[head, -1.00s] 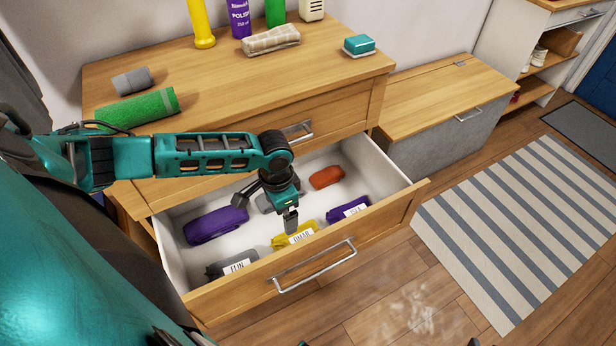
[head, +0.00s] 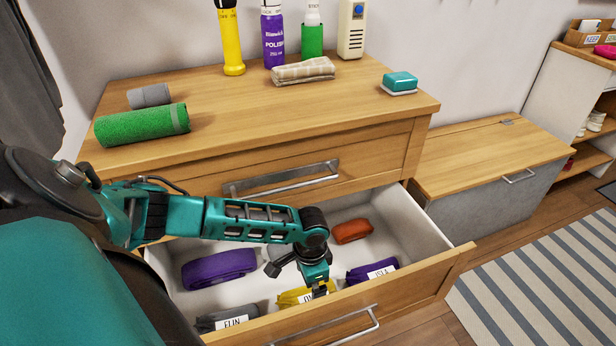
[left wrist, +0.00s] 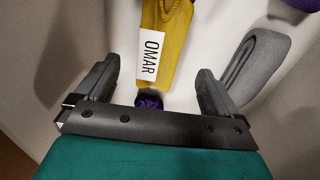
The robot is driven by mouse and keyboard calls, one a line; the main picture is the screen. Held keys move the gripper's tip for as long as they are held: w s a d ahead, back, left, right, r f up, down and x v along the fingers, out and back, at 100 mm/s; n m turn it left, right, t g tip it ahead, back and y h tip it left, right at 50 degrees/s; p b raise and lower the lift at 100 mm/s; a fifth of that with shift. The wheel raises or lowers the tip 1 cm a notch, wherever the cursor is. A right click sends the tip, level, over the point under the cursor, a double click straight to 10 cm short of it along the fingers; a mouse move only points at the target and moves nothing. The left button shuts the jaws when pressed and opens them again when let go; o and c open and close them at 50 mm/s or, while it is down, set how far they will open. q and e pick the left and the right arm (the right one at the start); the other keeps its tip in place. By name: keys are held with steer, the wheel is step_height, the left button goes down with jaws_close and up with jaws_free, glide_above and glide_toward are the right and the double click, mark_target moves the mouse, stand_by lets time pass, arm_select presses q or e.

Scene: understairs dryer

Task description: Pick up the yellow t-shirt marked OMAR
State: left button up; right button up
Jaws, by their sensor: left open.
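The yellow t-shirt (head: 292,298) is a folded bundle at the front of the open drawer, with a white label partly covered by my gripper in the head view. In the left wrist view the yellow t-shirt (left wrist: 172,25) shows its label, OMAR, lying ahead of and between the fingers. My left gripper (head: 298,279) is over the drawer, close above the t-shirt, with a finger in front of the label. In the left wrist view the left gripper (left wrist: 156,85) is open with nothing held. My right gripper is not in view.
In the open drawer (head: 420,280) lie a purple bundle (head: 220,268), an orange one (head: 352,231), a purple one marked ISLA (head: 372,271) and a grey one marked ELIN (head: 228,318). A grey bundle (left wrist: 255,65) lies right of the t-shirt. The dresser top (head: 240,110) is above.

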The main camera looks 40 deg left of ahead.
mark_target(309, 294)
arm_select(q)
step_height(309, 294, down, 3)
steer(key=shift+r+b, duration=0.2)
steer(key=shift+b, duration=0.15)
step_height(309, 294, down, 4)
steer(key=shift+s+f+b, duration=0.1)
steer(key=shift+f+b, duration=0.05)
steer(key=shift+b, duration=1.1)
steer(key=shift+f, duration=0.4)
steer(key=c, duration=1.1)
